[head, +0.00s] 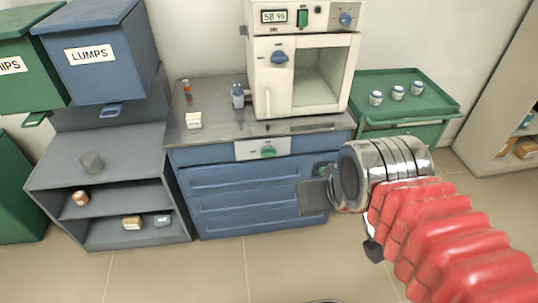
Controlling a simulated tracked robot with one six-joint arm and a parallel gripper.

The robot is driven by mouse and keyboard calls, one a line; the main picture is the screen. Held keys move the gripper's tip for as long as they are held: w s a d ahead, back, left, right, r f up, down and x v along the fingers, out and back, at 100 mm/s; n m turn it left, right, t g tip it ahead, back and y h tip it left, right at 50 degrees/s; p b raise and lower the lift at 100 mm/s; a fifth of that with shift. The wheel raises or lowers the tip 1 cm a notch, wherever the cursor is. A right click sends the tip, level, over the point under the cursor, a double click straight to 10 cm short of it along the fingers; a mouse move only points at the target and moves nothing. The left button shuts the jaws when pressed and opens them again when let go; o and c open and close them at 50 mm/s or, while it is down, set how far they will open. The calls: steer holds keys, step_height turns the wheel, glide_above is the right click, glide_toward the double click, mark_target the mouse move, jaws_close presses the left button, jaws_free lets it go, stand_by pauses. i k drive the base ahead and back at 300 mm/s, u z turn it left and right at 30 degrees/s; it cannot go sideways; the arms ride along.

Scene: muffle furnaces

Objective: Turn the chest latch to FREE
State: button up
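The blue drawer chest (240,205) stands in the middle of the head view under a grey worktop. Near its top edge is a white plate with a green knob (267,152), which looks like the latch. The knob looks roughly level, and the plate's markings are too small to read. My gripper (314,197) is in front of the chest's right side, below and right of the knob and apart from it. A flat grey finger points left, and nothing shows held. The finger gap is not clear.
A cream furnace (268,85) with a blue knob stands on the worktop. A small green round part (322,170) shows at the chest's upper right, near my wrist. A green cart (440,95) with three small jars is at right. Grey shelves (110,217) stand left. The floor in front is clear.

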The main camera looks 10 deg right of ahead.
mark_target(267, 150)
steer(key=u, duration=0.55)
steer(key=k, duration=1.35)
steer(key=u, duration=0.95)
steer(key=i, duration=1.3)
steer(key=z, duration=0.4)
steer(key=i, duration=0.65)
steer(key=z, duration=0.55)
